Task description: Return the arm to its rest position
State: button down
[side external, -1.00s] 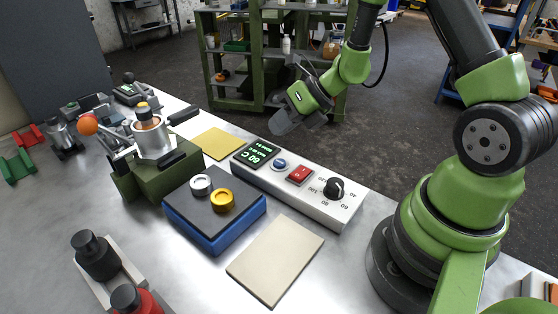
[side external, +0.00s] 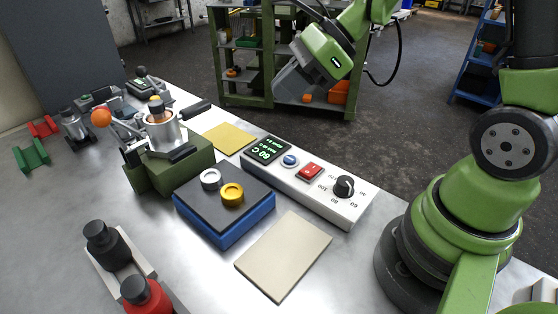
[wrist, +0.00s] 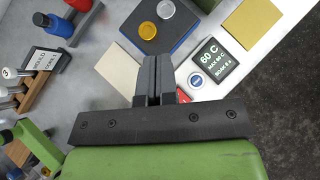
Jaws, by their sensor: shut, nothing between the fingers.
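My gripper (side external: 281,92) is raised in the air beyond the far edge of the bench in the side view, high above the control box. Its two dark fingers (wrist: 153,82) lie together in the wrist view, with nothing between them. The white control box (side external: 312,184) carries a lit display reading 60 C, a blue button, a red switch and a black knob. In the wrist view the fingers overlap part of this box and hide some of its controls.
A blue-based block (side external: 221,222) holds a silver ring and a gold ring. A beige plate (side external: 284,255), a yellow pad (side external: 229,138), a green fixture with a metal cylinder (side external: 163,135) and black and red bottles (side external: 102,243) stand on the bench. The air around my gripper is clear.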

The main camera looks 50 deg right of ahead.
jog(key=s+r+n+h, duration=0.2)
jog(key=s+r+n, duration=0.2)
jog(key=s+n, duration=0.3)
jog(key=s+r+n+t+h, duration=0.1)
jog(key=s+r+n+h, duration=0.2)
jog(key=n, duration=1.1)
jog(key=shift+s+a+r+n, duration=0.35)
jog(key=shift+s+r, duration=0.8)
jog(key=shift+s, duration=1.25)
jog(key=shift+d, duration=0.1)
